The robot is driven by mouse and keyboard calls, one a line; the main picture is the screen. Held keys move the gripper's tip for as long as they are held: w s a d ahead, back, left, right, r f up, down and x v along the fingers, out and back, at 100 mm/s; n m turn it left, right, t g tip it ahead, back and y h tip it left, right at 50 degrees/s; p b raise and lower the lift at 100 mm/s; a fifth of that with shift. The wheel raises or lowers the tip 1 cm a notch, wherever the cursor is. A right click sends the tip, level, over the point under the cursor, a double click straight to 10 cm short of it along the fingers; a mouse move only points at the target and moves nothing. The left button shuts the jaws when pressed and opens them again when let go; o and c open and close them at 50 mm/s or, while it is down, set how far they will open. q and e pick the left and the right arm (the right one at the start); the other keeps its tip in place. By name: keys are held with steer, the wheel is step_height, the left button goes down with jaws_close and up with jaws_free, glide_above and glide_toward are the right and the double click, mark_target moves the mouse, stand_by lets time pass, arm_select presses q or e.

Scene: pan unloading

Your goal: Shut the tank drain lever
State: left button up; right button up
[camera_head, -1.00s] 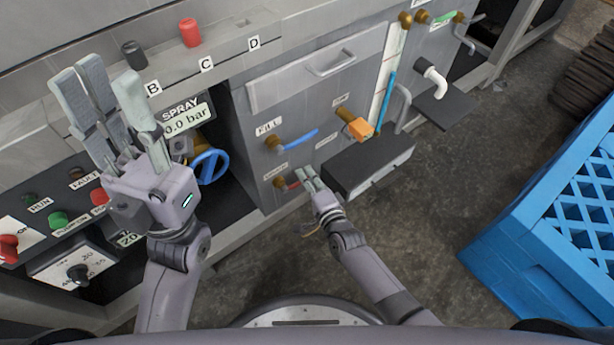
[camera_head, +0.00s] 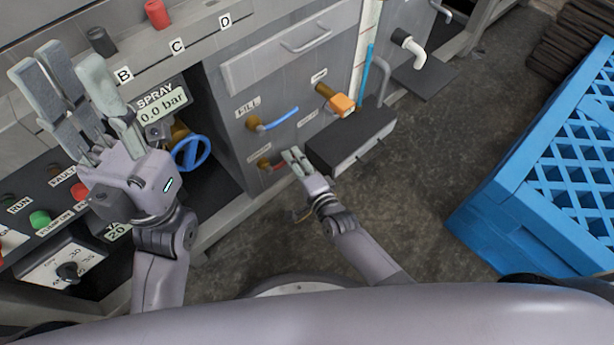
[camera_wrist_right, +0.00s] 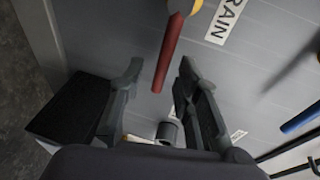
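The drain lever is a red handle on a brass valve (camera_head: 264,163) low on the grey panel, below the blue fill lever. In the right wrist view the red lever (camera_wrist_right: 168,52) points down into the gap between my right fingers, with the DRAIN label (camera_wrist_right: 225,18) beside it. My right gripper (camera_wrist_right: 158,78) is open, and no finger visibly grips the lever. In the head view my right gripper (camera_head: 292,156) is just right of the valve and partly hides the lever's end. My left gripper (camera_head: 75,80) is open and empty, raised before the left console.
The blue fill lever (camera_head: 278,119) and an orange-handled valve (camera_head: 340,104) are above. A dark box (camera_head: 350,138) juts out right of my right gripper. A blue handwheel (camera_head: 192,152) is left. A blue crate (camera_head: 550,170) stands right, with bare floor between.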

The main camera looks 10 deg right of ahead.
steer(key=v, duration=0.9)
steer(key=shift+s+d, duration=0.2)
steer(key=shift+s, duration=0.15)
